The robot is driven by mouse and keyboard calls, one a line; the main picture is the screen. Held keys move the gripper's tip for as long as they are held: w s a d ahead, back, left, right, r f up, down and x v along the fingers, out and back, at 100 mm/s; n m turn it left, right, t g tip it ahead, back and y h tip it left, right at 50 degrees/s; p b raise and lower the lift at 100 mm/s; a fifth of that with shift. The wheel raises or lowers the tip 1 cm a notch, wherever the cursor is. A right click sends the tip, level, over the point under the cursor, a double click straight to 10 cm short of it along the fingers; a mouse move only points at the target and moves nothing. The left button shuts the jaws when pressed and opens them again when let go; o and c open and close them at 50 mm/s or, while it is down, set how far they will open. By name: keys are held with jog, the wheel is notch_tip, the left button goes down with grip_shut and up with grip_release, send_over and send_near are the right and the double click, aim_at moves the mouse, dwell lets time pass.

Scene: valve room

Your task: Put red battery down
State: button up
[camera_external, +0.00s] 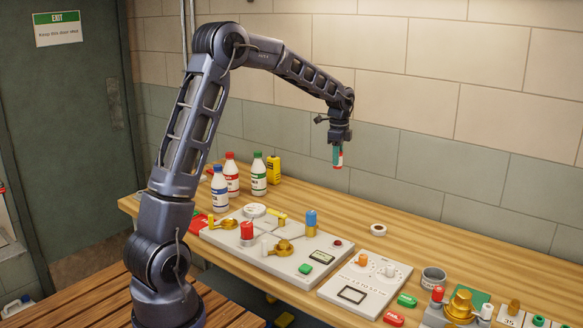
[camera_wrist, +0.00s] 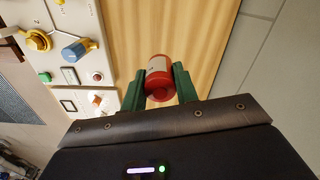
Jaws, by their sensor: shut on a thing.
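The red battery (camera_wrist: 159,77) is a small red cylinder with a pale label band, between the two green fingers of my gripper (camera_wrist: 159,86) in the wrist view. My gripper is shut on it. In the external view my gripper (camera_external: 338,157) points down and holds the battery (camera_external: 340,160) in the air, well above the back part of the wooden bench (camera_external: 400,240). The green fingers hide most of the battery there.
A white valve panel (camera_external: 240,238) with knobs stands at the bench's middle left, and a smaller panel (camera_external: 340,292) to its right. Several bottles (camera_external: 232,174) stand at the back left. Bare wood lies along the wall.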

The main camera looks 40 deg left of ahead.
notch_tip(320, 180, down, 20)
jog(key=shift+r, duration=0.15)
dwell(0.5)
jog(key=o, duration=1)
jog(key=shift+o, duration=0.2)
